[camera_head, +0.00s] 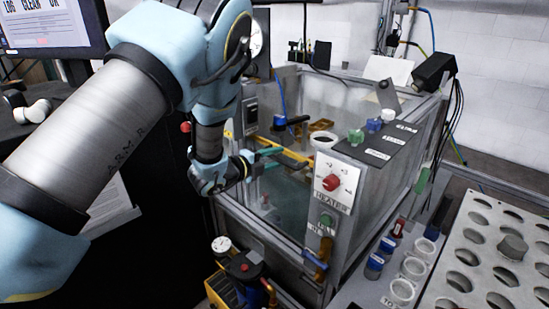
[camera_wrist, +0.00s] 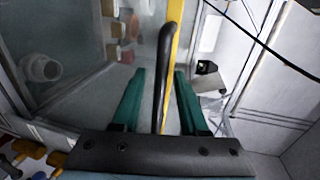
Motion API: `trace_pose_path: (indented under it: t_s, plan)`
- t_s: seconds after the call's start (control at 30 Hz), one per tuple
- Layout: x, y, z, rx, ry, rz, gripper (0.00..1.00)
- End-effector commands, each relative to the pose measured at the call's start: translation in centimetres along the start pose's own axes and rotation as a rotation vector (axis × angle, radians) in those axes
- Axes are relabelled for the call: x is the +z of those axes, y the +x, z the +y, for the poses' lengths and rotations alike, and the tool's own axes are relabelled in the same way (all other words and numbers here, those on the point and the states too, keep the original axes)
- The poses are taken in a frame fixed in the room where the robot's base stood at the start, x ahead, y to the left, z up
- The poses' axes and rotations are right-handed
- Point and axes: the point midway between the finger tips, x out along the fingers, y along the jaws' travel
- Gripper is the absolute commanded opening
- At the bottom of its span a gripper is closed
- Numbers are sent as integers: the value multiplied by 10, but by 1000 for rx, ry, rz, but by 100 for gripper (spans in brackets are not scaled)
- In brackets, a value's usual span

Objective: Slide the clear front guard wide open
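The clear front guard (camera_head: 287,202) is a see-through panel on the front of the grey metal enclosure, with a yellow bar (camera_head: 292,157) along its top. In the wrist view, a curved black handle (camera_wrist: 167,62) runs along the yellow bar (camera_wrist: 178,45). My gripper (camera_head: 270,157) reaches in from the left at the upper part of the guard. Its two green fingers also show in the wrist view (camera_wrist: 159,72). They are open on either side of the black handle, with a gap on both sides. Where the handle meets the guard is partly hidden.
A control box with a red knob (camera_head: 331,182) stands at the enclosure's front right corner. A gauge and yellow fittings (camera_head: 240,268) sit below the guard. A monitor (camera_head: 50,25) is at upper left.

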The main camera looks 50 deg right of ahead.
Motion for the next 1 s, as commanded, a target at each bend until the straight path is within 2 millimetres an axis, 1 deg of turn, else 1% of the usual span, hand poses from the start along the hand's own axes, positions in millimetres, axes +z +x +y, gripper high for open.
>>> trace_pose_path:
  t_s: [0.03, 0.3, 0.37, 1.0]
  plan:
    - [0, 0, 0, 0, 0, 0, 37]
    - [0, 0, 0, 0, 0, 0, 6]
    - [0, 0, 0, 0, 0, 0, 0]
    - [0, 0, 0, 1, 0, 0, 0]
